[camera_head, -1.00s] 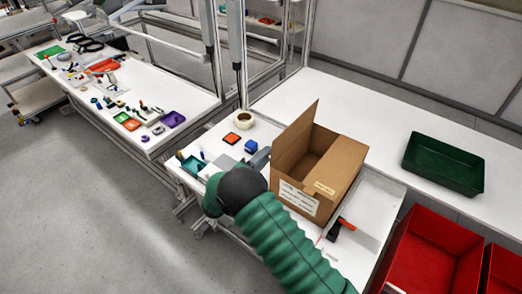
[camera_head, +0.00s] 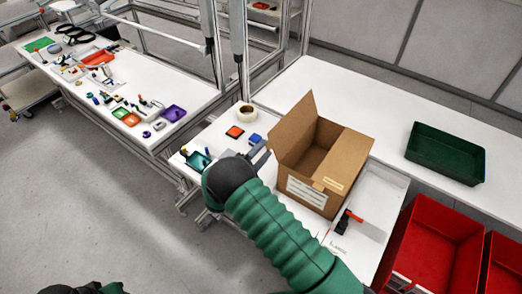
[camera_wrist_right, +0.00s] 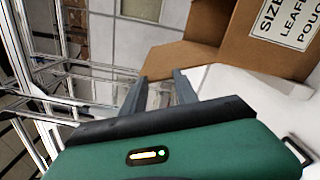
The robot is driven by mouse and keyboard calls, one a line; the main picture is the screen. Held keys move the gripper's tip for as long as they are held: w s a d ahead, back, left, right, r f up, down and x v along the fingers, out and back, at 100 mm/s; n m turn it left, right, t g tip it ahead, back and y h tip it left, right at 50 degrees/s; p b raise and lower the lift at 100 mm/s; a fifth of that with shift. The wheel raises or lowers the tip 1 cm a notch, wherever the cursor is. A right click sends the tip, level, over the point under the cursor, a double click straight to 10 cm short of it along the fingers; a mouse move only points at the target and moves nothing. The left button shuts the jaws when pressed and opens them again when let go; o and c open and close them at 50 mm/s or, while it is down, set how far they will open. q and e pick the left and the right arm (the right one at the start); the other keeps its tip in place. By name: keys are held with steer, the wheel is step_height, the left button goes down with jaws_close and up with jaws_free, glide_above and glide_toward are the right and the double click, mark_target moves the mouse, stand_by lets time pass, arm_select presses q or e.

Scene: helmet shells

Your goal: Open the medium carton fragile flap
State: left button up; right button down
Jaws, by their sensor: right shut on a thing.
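The brown cardboard carton (camera_head: 305,190) stands on the white bench with its top partly open and a dark inside showing. Its left flap (camera_head: 296,122) stands up and leans outward; the right top flap (camera_head: 347,158) lies nearly flat. A white label is on the front, and a small tan strip on the near edge. My right gripper (camera_head: 264,151) is at the lower left corner of the raised flap, shut on it. In the right wrist view, the fingers (camera_wrist_right: 160,80) reach the flap's brown edge (camera_wrist_right: 185,57); the exact contact is hard to see. My left gripper is out of view.
A red and black tool (camera_head: 350,219) lies right of the carton. A green tray (camera_head: 446,153) and red bins (camera_head: 437,245) are to the right.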

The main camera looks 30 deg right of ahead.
steer(key=shift+d, duration=0.1)
steer(key=c, duration=1.2)
jaws_free()
steer(key=shift+o, duration=1.3)
steer(key=shift+d+f, duration=0.1)
steer(key=shift+f, duration=0.05)
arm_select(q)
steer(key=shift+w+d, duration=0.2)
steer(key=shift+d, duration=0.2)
arm_select(e)
steer(key=shift+w+d, duration=0.1)
steer(key=shift+d, duration=0.05)
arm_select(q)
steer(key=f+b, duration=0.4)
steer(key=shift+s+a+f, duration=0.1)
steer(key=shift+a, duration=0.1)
arm_select(e)
steer(key=v, duration=1.7)
steer(key=shift+f, duration=0.1)
